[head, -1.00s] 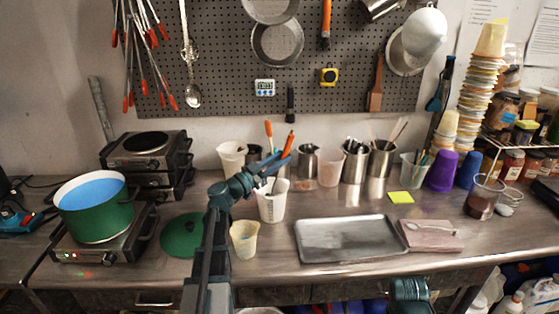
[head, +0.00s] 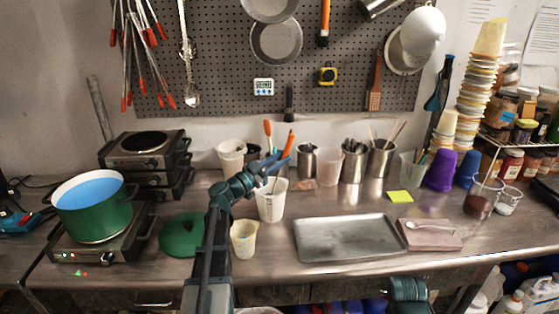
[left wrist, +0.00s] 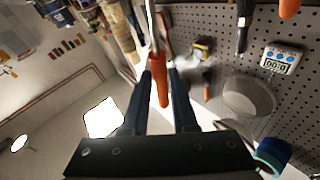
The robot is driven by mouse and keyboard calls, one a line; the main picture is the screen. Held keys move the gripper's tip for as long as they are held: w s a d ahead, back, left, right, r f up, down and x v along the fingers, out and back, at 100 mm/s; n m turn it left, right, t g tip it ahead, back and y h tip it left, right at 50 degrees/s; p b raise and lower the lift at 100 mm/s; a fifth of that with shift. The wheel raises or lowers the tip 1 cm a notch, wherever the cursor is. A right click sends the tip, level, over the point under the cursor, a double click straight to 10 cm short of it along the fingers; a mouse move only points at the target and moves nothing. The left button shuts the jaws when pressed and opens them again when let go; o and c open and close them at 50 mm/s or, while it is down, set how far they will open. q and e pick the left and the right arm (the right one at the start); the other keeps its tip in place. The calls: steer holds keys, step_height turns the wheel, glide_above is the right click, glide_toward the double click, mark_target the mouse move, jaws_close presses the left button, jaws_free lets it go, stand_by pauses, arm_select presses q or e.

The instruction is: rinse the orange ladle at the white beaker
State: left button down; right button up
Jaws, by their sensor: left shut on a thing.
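The orange ladle shows as an orange handle (head: 290,139) standing up from my left gripper (head: 281,159). The gripper is shut on it above the white beaker (head: 271,205). A thin rod runs down from the gripper into the beaker's mouth; the ladle's bowl is hidden. In the left wrist view the orange handle (left wrist: 163,86) lies between the two fingers, with a pale rod beyond it. The beaker stands upright on the bench. My right gripper is not clearly in view.
A small cream beaker (head: 244,240) stands just in front. A green lid (head: 183,236) and a green pot (head: 92,222) are to the left. A metal tray (head: 345,257) lies to the right. Steel containers (head: 355,165) with utensils line the back.

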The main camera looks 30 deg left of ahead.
arm_select(q)
steer(key=shift+s, duration=0.15)
steer(key=shift+s+a, duration=0.2)
steer(key=shift+s, duration=0.5)
steer(key=shift+w, duration=0.1)
steer(key=shift+w+d, duration=0.2)
steer(key=shift+w, duration=0.55)
steer(key=shift+s, duration=0.2)
steer(key=shift+s+a, duration=0.2)
steer(key=shift+s, duration=0.45)
steer(key=shift+w, duration=0.1)
steer(key=shift+w+d, duration=0.2)
steer(key=shift+w, duration=0.55)
steer(key=shift+s, duration=0.1)
